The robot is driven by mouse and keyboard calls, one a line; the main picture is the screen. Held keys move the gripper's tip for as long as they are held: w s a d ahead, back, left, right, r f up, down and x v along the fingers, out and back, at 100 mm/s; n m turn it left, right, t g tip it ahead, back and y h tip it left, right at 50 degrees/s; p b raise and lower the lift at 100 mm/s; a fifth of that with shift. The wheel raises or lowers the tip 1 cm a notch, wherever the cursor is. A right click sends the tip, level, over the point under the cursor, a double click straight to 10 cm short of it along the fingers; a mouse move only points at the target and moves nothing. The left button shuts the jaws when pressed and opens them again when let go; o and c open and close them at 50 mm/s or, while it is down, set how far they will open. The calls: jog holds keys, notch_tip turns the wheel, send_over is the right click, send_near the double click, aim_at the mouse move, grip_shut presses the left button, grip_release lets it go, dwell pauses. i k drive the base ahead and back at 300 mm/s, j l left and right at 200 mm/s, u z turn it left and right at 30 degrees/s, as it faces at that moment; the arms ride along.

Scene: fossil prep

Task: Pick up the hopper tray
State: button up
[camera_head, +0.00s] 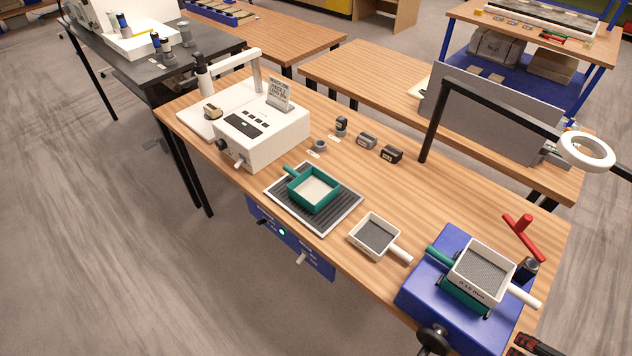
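No label in view names a hopper tray, so I cannot tell for sure which tray it is. A green square tray (313,190) with a pale inside and a short green handle pointing to the upper left sits on a black ribbed mat (340,216) with a light rim. A second green tray (465,299) is on the blue stand, mostly hidden under a white mesh sieve marked 0.15 mm (483,274). Its green handle points left.
A white-framed mesh sieve (377,236) lies between the mat and the blue stand (419,293). A white control box (262,135) stands behind the mat. A black lamp arm (433,120) with a white ring (586,151) rises at right. Bare tabletop (450,195) lies mid-right.

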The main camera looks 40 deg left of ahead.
aim_at(313, 188)
jog(key=u, duration=1.7)
jog(key=z, duration=0.4)
jog(key=i+j+z, duration=0.2)
jog(key=j, duration=0.15)
jog(key=i+j+z, duration=0.2)
jog(key=j, duration=0.15)
jog(key=i+j+z, duration=0.2)
jog(key=j, duration=0.2)
jog(key=j+z, duration=0.2)
jog(key=j, duration=0.15)
jog(key=i+j, duration=0.1)
jog(key=j, duration=0.35)
jog(key=i+j, duration=0.1)
jog(key=j, duration=0.35)
jog(key=i+j, duration=0.1)
jog(key=j, duration=0.35)
